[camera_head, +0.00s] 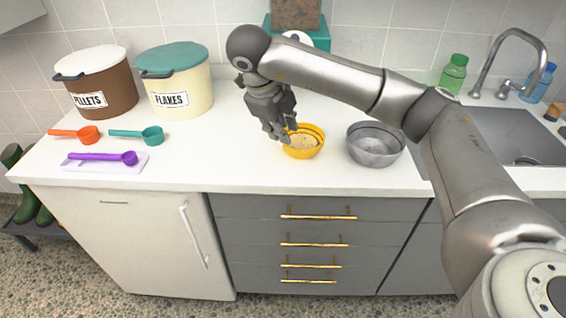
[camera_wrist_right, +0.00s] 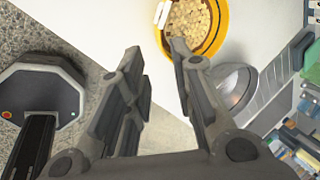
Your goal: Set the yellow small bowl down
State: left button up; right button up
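The yellow small bowl (camera_head: 318,151) appears to rest upright on the white counter, with pale tan pellets inside. My right gripper (camera_head: 287,132) is at the bowl's left side, pointing down. In the right wrist view its two fingers (camera_wrist_right: 155,55) stand apart, with a clear gap between them. The bowl (camera_wrist_right: 222,32) is just beyond the fingertips there; one fingertip overlaps its rim and the other is outside it. Whether a finger touches the bowl is unclear. My left gripper is not in view.
A grey metal bowl (camera_head: 375,152) stands just right of the yellow one. Pellets (camera_head: 108,83) and flakes (camera_head: 180,82) bins stand at back left. Orange (camera_head: 78,134), teal (camera_head: 140,135) and purple (camera_head: 105,157) scoops lie at left. A sink (camera_head: 500,135) is at right. Counter left of the bowl is clear.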

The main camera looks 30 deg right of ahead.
aim_at(290, 148)
jog(key=shift+m, duration=0.5)
jog(key=x, duration=0.4)
jog(key=shift+w+d+f+b, duration=0.1)
jog(key=shift+w+f+b, duration=0.1)
jog(key=shift+w+b, duration=0.1)
jog(key=shift+p+x, duration=0.3)
jog(key=shift+x, duration=2.85)
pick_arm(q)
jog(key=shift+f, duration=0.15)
pick_arm(e)
jog(key=shift+s, duration=0.1)
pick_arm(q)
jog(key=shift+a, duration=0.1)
pick_arm(e)
grip_shut()
